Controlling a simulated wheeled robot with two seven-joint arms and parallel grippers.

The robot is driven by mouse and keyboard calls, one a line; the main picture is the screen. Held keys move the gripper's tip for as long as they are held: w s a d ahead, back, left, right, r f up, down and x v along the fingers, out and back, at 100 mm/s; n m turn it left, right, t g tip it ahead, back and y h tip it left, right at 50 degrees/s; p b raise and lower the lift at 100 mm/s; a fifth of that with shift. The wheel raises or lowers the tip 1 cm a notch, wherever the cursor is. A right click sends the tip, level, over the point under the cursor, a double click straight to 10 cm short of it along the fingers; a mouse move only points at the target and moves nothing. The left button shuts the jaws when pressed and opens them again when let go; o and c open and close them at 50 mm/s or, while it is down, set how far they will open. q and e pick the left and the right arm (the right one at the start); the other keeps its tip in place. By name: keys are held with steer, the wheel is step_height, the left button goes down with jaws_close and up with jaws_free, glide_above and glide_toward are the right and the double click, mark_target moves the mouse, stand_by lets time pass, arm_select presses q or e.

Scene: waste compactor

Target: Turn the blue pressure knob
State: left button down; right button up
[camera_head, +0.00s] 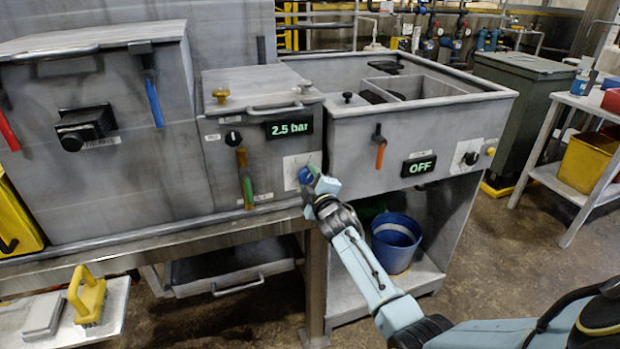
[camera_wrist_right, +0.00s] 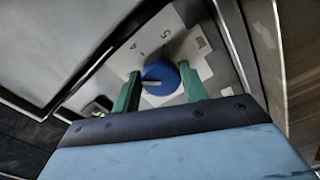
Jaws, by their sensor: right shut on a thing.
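The blue pressure knob (camera_head: 306,175) sits on a white marked plate on the front of the grey middle unit, below the green display (camera_head: 289,128) that reads 2.5 bar. My right gripper (camera_head: 314,182) is at the knob, its arm reaching up from the lower right. In the right wrist view the blue knob (camera_wrist_right: 160,79) lies between the two green fingers of my right gripper (camera_wrist_right: 158,86), which is shut on it. The knob's white pointer line faces left in that view. Part of the knob is hidden by the gripper in the head view. My left gripper is not in view.
Left of the knob are green and orange handles (camera_head: 245,180) and a small black knob (camera_head: 233,138). To the right are an orange-handled lever (camera_head: 379,148) and a display reading OFF (camera_head: 418,165). A blue bucket (camera_head: 396,240) stands on the shelf below.

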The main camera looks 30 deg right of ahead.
steer(key=shift+m, duration=0.9)
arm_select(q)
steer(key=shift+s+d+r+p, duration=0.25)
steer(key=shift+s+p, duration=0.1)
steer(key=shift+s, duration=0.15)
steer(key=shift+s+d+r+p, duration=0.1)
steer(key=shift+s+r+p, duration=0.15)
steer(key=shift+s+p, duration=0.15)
arm_select(e)
steer(key=shift+f+m, duration=0.1)
steer(key=shift+m, duration=1.6)
steer(key=shift+a+m, duration=0.1)
steer(key=shift+m, duration=0.2)
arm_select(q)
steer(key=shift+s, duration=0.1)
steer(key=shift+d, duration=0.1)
arm_select(e)
steer(key=o, duration=0.9)
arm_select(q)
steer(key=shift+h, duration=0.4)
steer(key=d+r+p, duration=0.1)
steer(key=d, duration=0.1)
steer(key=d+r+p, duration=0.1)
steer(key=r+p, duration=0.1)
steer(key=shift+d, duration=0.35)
arm_select(e)
steer(key=v, duration=1.3)
steer(key=shift+s+a, duration=0.1)
steer(key=shift+s, duration=0.1)
